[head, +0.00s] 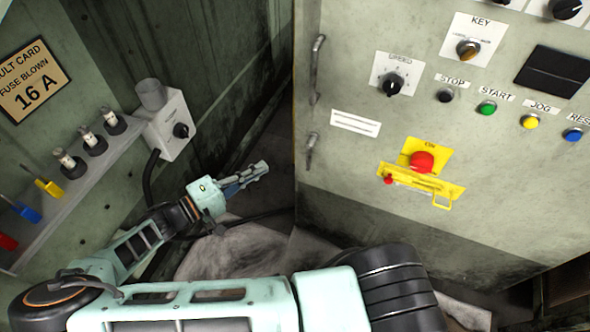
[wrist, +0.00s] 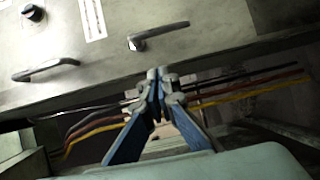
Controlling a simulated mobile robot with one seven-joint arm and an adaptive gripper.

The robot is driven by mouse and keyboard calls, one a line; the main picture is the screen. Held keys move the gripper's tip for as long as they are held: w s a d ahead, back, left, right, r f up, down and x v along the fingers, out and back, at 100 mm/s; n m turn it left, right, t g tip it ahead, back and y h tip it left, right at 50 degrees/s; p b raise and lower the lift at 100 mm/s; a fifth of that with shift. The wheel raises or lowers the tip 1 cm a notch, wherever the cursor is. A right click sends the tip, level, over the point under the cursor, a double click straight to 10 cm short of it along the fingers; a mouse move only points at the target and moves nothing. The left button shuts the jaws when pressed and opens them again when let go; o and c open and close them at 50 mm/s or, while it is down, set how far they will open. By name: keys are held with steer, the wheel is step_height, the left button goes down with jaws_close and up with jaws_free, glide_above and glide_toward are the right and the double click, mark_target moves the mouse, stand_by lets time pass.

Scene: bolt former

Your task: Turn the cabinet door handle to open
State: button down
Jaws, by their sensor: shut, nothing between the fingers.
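The grey cabinet (head: 370,210) stands at right with its door front facing me. A long metal bar handle (head: 316,70) is upright near its left edge. A shorter metal lever (head: 311,152) sits below it on the same edge. In the wrist view the lever (wrist: 158,36) lies just beyond my fingertips, and the bar handle (wrist: 45,69) is farther left. My gripper (head: 264,168) is left of the cabinet edge. Its fingertips (wrist: 158,74) are together in the wrist view, with nothing between them, apart from both handles.
The cabinet front carries a red emergency button (head: 422,161) on yellow, a speed knob (head: 394,85) and several buttons. A shelf with fuses (head: 69,162) and a grey switch box (head: 172,125) stand at left. Coloured cables (wrist: 250,88) run behind my fingers.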

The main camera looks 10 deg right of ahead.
steer(key=f+t, duration=0.1)
steer(key=a+f+b, duration=0.1)
steer(key=f, duration=0.1)
steer(key=shift+w+a+f+n+t, duration=0.15)
steer(key=shift+w+f+n+t, duration=0.1)
steer(key=shift+n+t, duration=0.15)
steer(key=b+x, duration=0.2)
steer(key=x, duration=0.8)
steer(key=shift+d+f, duration=0.1)
steer(key=shift+d, duration=0.2)
steer(key=s+d, duration=0.2)
steer(key=s, duration=0.1)
steer(key=shift+d, duration=0.15)
